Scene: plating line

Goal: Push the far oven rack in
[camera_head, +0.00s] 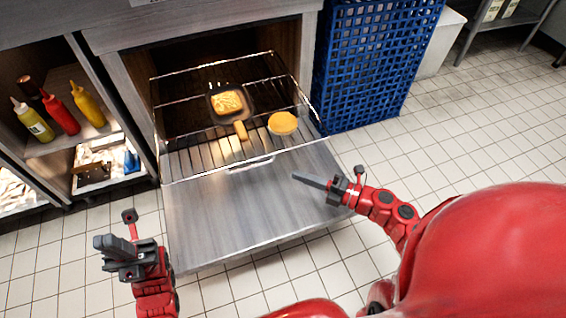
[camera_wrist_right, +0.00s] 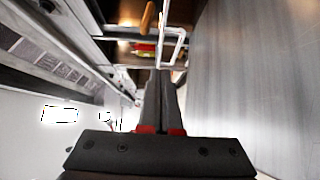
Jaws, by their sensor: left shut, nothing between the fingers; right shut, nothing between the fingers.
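The oven rack (camera_head: 197,161) is a wire rack that sticks out of the open oven over the lowered oven door (camera_head: 240,215). A dark pan (camera_head: 231,115) with a yellow-orange food piece in it and a round orange item (camera_head: 283,123) lie on the rack. A light handle (camera_head: 250,163) shows at the rack's front edge. My right gripper (camera_head: 297,176) is shut and empty, above the door, to the right of the handle and apart from it. In the right wrist view its shut fingers (camera_wrist_right: 163,75) point toward a pale bar. My left gripper (camera_head: 97,241) is shut and empty, left of the door.
A blue plastic crate stack (camera_head: 365,75) stands right of the oven. Shelves at the left hold several sauce bottles (camera_head: 62,114) and a tray (camera_head: 92,175). White tiled floor (camera_head: 480,130) is clear at the right.

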